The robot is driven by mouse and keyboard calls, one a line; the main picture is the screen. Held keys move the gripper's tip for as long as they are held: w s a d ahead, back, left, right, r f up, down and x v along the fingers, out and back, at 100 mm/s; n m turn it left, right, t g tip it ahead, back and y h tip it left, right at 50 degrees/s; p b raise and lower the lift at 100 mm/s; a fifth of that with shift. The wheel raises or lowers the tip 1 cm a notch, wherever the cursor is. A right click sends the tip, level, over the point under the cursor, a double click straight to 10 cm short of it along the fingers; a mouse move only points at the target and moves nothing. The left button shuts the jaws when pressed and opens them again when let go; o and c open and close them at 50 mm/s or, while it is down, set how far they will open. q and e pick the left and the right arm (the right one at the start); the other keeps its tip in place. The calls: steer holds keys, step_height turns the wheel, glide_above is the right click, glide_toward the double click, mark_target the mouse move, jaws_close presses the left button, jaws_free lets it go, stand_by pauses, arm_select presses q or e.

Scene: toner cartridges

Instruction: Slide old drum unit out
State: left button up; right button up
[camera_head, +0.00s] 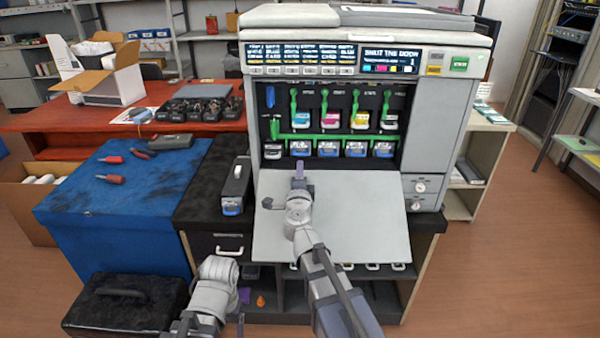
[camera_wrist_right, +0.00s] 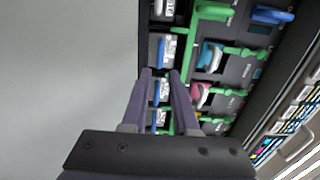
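The printer (camera_head: 430,130) stands with its grey front door (camera_head: 350,215) folded down flat. Below a green bar (camera_head: 335,137), a row of drum units with pale blue-white fronts, such as this drum unit (camera_head: 328,148), sits in slots; they also show in the right wrist view (camera_wrist_right: 166,48). I cannot tell which is old. My right gripper (camera_head: 299,168) is over the open door, before the row. Its purple fingers (camera_wrist_right: 160,72) are apart and empty, with drum fronts beyond them. My left arm is low at the left of the door; its gripper's fingers are not clear.
Toner cartridges with green levers (camera_head: 325,105) fill the upper row. A separate grey-black unit (camera_head: 237,187) lies on the black top left of the door. A blue workbench (camera_head: 115,215) holds tools, and a black case (camera_head: 125,305) stands in front.

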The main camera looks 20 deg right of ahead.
mark_target(301, 155)
steer(key=x, duration=0.9)
steer(key=shift+w, duration=0.3)
steer(key=shift+c, duration=0.3)
jaws_close()
stand_by(1.1)
